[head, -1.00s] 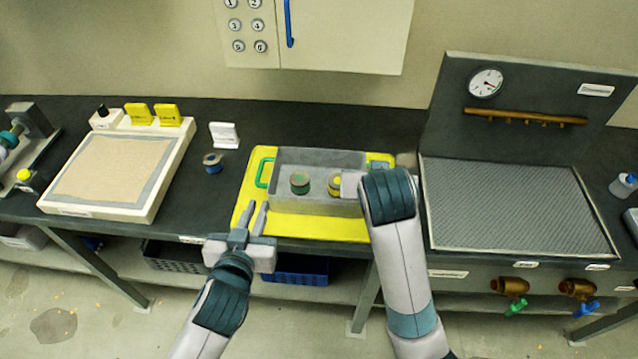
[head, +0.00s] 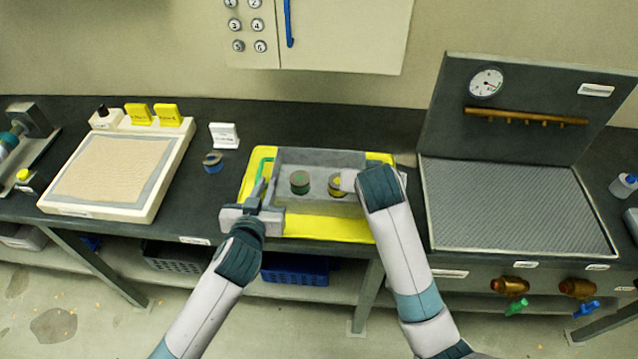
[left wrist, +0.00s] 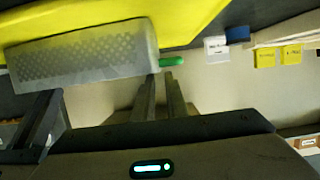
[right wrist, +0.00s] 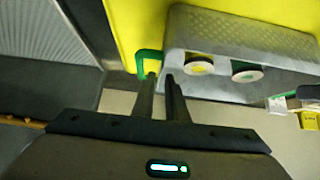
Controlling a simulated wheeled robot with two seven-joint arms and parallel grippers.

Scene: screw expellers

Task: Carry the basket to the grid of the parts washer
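The grey mesh basket (head: 320,212) sits on a yellow tray (head: 325,232) and holds two round parts, one green-topped (head: 300,182) and one yellow-topped (head: 336,185). A green handle (head: 263,168) shows at its left end. My left gripper (head: 265,188) is open just in front of that handle; the handle's green end (left wrist: 173,61) lies just beyond its fingertips in the left wrist view. My right gripper (right wrist: 160,75) is open at the right green handle (right wrist: 147,60), its fingertips close to it. My right arm hides that end in the head view. The parts washer's grid (head: 515,205) lies at right.
The washer's back panel (head: 520,110) with a gauge stands behind the grid. A white-framed pad (head: 115,170) lies at left, with a small blue ring part (head: 212,162) and a white label stand (head: 224,135) beside it. Brass valves (head: 510,286) stick out below the grid.

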